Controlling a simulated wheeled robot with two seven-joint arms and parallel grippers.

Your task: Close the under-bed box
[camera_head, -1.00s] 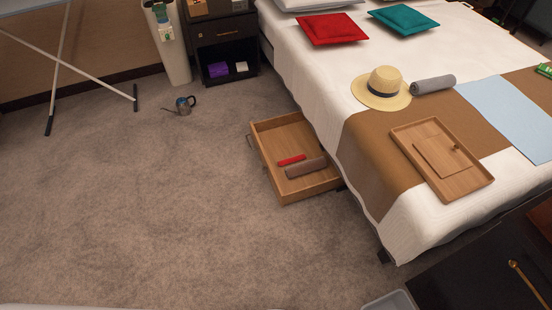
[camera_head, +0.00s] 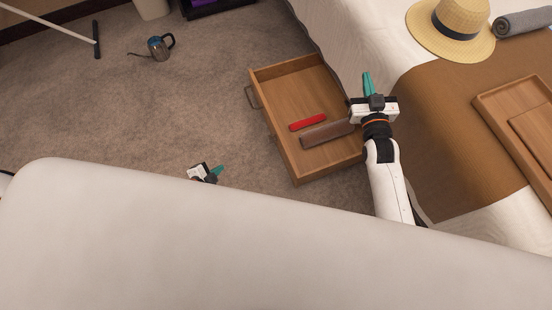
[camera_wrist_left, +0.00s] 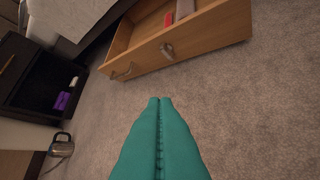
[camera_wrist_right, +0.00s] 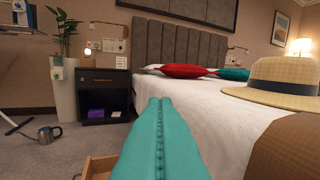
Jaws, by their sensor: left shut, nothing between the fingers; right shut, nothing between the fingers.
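The under-bed box (camera_head: 281,117) is a wooden drawer standing pulled out from beneath the bed, with a red item (camera_head: 307,122) and a brown rolled item (camera_head: 326,133) inside. Its front panel with a metal handle (camera_wrist_left: 122,72) shows in the left wrist view. My left gripper (camera_head: 217,172) is shut and empty, low over the carpet, apart from the box. The left wrist view shows its teal fingers (camera_wrist_left: 160,100) pressed together below the front panel. My right gripper (camera_head: 368,84) is shut and empty above the bed side of the box, beside the bed edge.
The bed (camera_head: 385,30) borders the box on the right, carrying a straw hat (camera_head: 450,28), a grey roll (camera_head: 524,22) and a wooden tray (camera_head: 506,101).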

